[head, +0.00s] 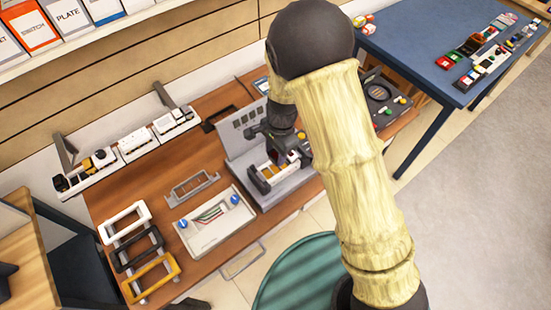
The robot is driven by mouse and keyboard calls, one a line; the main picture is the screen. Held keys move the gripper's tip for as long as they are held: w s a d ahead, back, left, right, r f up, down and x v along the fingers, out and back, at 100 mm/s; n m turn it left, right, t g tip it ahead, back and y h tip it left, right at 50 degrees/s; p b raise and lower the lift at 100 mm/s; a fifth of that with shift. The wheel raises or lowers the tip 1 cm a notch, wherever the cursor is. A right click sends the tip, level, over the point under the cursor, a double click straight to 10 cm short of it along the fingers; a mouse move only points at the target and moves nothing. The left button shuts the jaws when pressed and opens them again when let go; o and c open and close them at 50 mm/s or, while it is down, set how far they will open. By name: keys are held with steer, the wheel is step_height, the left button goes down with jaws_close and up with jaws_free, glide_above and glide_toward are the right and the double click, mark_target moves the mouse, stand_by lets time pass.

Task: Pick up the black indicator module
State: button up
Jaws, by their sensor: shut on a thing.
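My gripper (276,152) is small and dark in the head view, at the grey upright fixture (240,142) in the middle of the wooden bench. It is shut on a small dark piece, taken as the black indicator module. The piece is mostly hidden by the jaws and too small to tell its details. Just below the jaws, a row of modules (268,178) with white, yellow and dark parts sits in the fixture's base. I cannot tell whether the held piece touches this row.
A white tray with coloured wires (222,238) and white, black and yellow frames (158,280) lie left on the bench. White module racks (137,145) stand at the back. A blue table (415,45) with several small modules is at right. A green round stool (300,285) is in front.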

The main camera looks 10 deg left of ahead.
mark_target(276, 155)
step_height(276, 155, up, 5)
steer(key=shift+r, duration=0.15)
stand_by(0.5)
